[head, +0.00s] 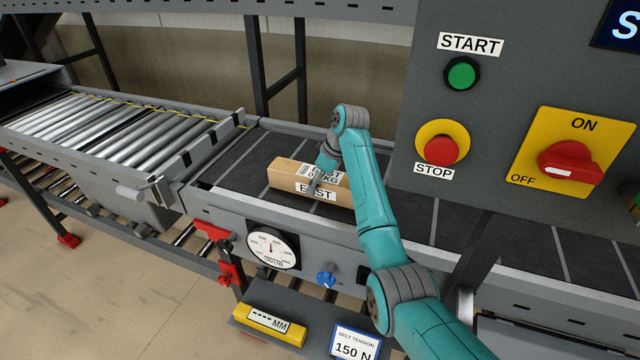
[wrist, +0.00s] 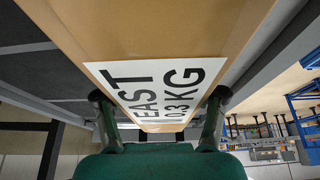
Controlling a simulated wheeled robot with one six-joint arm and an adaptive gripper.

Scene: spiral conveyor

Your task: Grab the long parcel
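The long parcel (head: 287,177) is a tan cardboard box lying on the dark belt in the head view, with white labels on its top and front reading EAST. In the wrist view the parcel (wrist: 150,25) fills the upper middle, its label reading EAST and 0.3 KG. My gripper (head: 315,186) is at the top of the parcel in the head view, partly hidden by my arm. In the wrist view my gripper (wrist: 160,95) has its two fingers spread wide apart, one near each edge of the parcel. Whether they touch it is unclear.
A roller conveyor (head: 110,120) lies left of the belt. A control panel with a green start button (head: 462,74), red stop button (head: 441,150) and red switch (head: 571,163) stands close on the right. A dial gauge (head: 270,249) sits on the belt's front side.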

